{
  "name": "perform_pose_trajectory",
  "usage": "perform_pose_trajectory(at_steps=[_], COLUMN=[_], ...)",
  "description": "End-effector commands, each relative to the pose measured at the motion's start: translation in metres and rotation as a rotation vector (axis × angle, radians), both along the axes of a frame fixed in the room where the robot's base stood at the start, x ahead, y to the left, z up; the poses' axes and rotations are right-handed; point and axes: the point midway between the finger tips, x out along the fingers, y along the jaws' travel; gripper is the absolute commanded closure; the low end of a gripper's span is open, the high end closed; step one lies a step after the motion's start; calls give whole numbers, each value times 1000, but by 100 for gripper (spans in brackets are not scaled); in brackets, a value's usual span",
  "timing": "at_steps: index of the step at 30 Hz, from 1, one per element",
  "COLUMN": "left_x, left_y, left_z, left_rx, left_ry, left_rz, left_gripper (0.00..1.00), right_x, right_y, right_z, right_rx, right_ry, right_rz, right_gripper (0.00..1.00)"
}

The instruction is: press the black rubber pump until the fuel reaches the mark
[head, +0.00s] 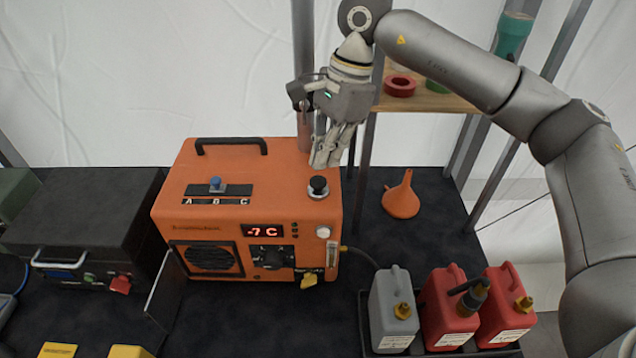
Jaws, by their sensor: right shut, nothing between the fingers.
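The black rubber pump (318,186) sits on the right part of the top of the orange heater (190,235). A small gap shows between the fingertips and the pump. My left gripper is not in view.
A display on the heater reads -7 C. A blue-knobbed selector (215,184) and a handle (231,142) stand on its top. An orange funnel (401,197) lies to the right. A grey can (391,312) and red cans (447,308) stand in a tray at front right. A shelf (430,101) is behind.

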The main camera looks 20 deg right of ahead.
Motion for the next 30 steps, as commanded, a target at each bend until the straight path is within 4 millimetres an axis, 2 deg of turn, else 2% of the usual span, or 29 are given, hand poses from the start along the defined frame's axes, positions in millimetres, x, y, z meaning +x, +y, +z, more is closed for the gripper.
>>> perform_pose_trajectory(at_steps=[1, 4, 17, 26, 27, 30], left_x=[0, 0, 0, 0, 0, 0], left_y=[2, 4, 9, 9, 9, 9], left_z=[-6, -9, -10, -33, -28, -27], left_rx=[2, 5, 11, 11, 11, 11], left_ry=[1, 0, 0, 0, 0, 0], left_rz=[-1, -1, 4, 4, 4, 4], left_gripper=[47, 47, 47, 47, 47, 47], right_x=[-1, -1, -1, -1, -1, -1], right_y=[2, 4, 5, 5, 5, 5], right_z=[-9, -16, -20, -46, -40, -40], right_rx=[0, 0, 1, 1, 1, 0], right_ry=[1, 0, 0, 0, -1, 1], right_rz=[0, 0, 0, 0, 0, 0], right_gripper=[100, 100, 100, 100, 100, 100])
